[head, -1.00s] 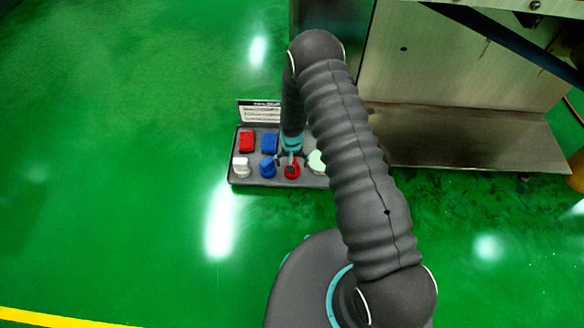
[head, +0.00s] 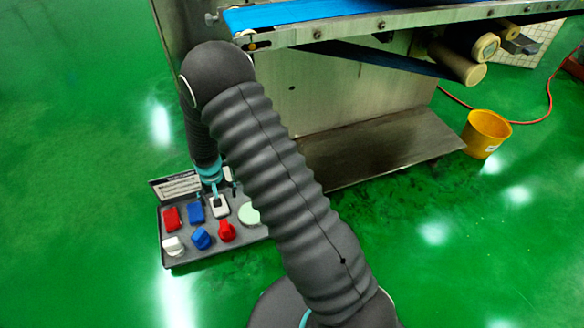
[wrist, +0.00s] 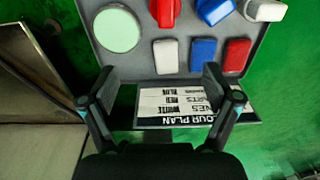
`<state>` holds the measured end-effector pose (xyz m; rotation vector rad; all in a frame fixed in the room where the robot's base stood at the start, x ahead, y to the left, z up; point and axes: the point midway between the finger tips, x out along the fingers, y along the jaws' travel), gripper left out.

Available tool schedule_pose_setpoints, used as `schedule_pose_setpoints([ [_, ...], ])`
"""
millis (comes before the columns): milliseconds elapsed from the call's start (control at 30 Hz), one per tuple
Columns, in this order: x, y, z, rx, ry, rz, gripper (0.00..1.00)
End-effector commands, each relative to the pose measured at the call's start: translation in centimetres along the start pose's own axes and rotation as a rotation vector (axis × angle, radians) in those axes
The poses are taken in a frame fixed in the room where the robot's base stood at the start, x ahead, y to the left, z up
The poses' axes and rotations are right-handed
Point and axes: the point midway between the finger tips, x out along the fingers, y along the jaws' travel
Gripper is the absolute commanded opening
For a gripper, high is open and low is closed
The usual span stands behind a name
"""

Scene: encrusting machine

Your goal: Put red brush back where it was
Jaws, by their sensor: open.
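The red brush (head: 226,231) sits in the front row of a grey tray (head: 183,262), right of a blue brush (head: 201,239). The wrist view shows the red brush (wrist: 165,11) cut off by the top edge. My gripper (head: 222,190) is over the back side of the tray, behind the red brush and apart from it. In the wrist view my gripper (wrist: 160,82) has its two fingers spread with nothing between them, near a white block (wrist: 166,56) and the printed sign (wrist: 180,104).
The tray also holds a white brush (head: 174,247), a red block (head: 172,218), a blue block (head: 195,213) and a pale green disc (head: 249,214). A steel machine (head: 345,135) stands behind and right. A yellow bucket (head: 486,133) is farther right. Floor on the left is clear.

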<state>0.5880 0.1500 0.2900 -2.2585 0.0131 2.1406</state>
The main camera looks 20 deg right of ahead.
Motion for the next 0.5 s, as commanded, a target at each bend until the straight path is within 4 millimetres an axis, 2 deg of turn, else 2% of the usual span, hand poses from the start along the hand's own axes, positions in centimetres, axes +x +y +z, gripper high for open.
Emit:
schedule_pose_setpoints([
  [33,-2.8,0.5,-0.4,0.002,0.021,-0.006,0.89],
  [100,-6.0,1.2,-0.5,0.001,0.04,-0.01,0.89],
  [300,-14.6,3.4,0.2,-0.003,0.097,-0.021,0.89],
  [500,-22.2,5.8,2.5,-0.007,0.152,-0.026,0.89],
])
